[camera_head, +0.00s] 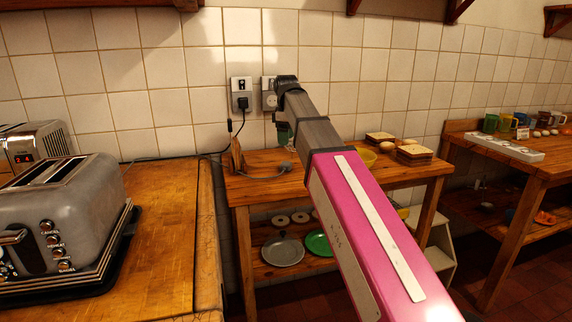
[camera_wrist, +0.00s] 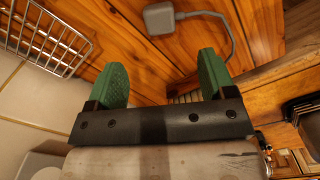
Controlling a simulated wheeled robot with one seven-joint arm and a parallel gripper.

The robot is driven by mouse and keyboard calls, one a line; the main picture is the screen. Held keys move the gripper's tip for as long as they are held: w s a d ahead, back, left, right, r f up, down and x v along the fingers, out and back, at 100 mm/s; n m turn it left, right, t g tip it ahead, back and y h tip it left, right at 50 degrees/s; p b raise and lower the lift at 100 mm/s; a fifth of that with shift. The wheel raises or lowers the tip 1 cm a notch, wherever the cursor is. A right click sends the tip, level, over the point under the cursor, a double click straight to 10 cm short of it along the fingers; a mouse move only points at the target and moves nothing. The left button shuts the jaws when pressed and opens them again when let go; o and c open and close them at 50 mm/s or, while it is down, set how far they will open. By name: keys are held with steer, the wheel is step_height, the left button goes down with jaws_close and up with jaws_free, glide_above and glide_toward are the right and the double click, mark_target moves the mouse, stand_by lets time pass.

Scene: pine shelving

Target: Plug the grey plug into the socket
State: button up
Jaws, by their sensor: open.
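The grey plug (camera_wrist: 159,18) lies on the small wooden table in the wrist view, with its grey cord curving off to the right. It also shows in the head view (camera_head: 286,166), below my gripper. My gripper (camera_wrist: 163,60) has its two green fingers spread, with nothing between them. The plug lies beyond the fingertips and apart from them in the picture. In the head view my gripper (camera_head: 284,132) is in front of the tiled wall, mostly hidden by my arm. A wall socket (camera_head: 269,101) shows just left of my wrist, partly covered by it.
A second wall outlet (camera_head: 241,84) holds a black plug (camera_head: 242,104) with a hanging cord. A wire rack (camera_wrist: 45,35) stands near the wall. A toaster (camera_head: 60,215) stands left.

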glide_above(286, 163)
steer(key=shift+w+f, duration=0.15)
steer(key=shift+f, duration=2.65)
steer(key=shift+f, duration=0.1)
steer(key=shift+f, duration=2.55)
steer(key=shift+c, duration=0.3)
steer(key=c, duration=0.9)
